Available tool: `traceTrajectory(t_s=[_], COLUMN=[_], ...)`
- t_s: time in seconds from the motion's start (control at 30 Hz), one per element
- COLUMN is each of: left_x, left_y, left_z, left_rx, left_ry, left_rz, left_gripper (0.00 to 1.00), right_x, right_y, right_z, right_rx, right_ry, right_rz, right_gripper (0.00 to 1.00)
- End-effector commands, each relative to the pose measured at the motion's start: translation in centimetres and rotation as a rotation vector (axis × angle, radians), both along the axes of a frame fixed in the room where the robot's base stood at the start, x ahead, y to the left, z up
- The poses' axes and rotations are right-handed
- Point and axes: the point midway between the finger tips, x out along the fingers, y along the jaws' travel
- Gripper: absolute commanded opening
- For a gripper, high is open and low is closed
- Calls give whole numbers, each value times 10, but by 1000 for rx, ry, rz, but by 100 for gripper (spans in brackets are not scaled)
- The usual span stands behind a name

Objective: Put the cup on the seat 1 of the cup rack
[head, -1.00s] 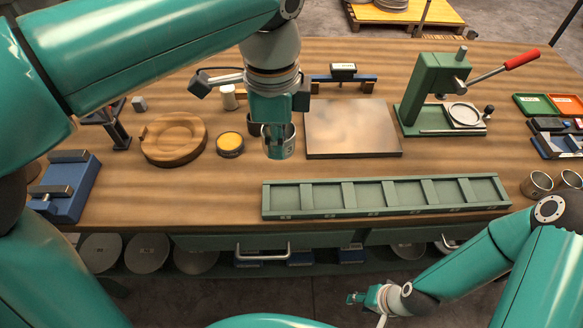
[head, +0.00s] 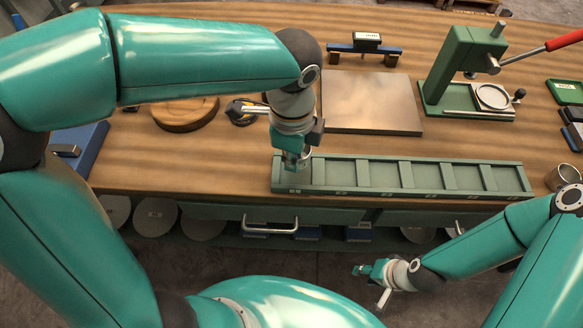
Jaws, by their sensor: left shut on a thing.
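The green cup rack (head: 348,191) lies along the front of the table, with its seats in a row and small labels on its front edge. Seat 1 is taken to be the leftmost seat, by the label at its left end. My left gripper (head: 293,163) is shut on the metal cup (head: 306,157) over the rack's left end. Most of the cup is hidden by the gripper, and I cannot tell whether it touches the rack. My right gripper (head: 362,270) hangs low in front of the table, apart from the rack; its jaws are too small to read.
A flat metal plate (head: 372,102) lies behind the rack. A green press (head: 465,70) with a red handle stands at the back right. Another metal cup (head: 562,177) stands right of the rack. A round wooden piece (head: 184,113) lies at the left.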

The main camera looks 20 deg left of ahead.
Motion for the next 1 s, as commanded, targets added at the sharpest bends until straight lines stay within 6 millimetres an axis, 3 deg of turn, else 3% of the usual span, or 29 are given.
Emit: traceTrajectory(t_s=[0.4,0.77,0.8,0.9,1.0], left_x=[0,0,0,0,0], left_y=[0,-1,-1,-1,-1], left_z=[-44,-48,-47,-47,-46], left_rx=[0,-1,-1,-1,-1], left_ry=[0,-1,-1,-1,-1], left_rz=[-1,-2,-2,-2,-2], left_gripper=[0,0,10,27,31], right_x=[0,0,0,0,0], right_y=[0,0,0,0,0], right_z=[-4,-6,-5,-5,-5], right_rx=[0,0,0,0,0], right_ry=[0,0,0,0,0], right_rz=[0,0,0,0,0], right_gripper=[40,40,40,40,40])
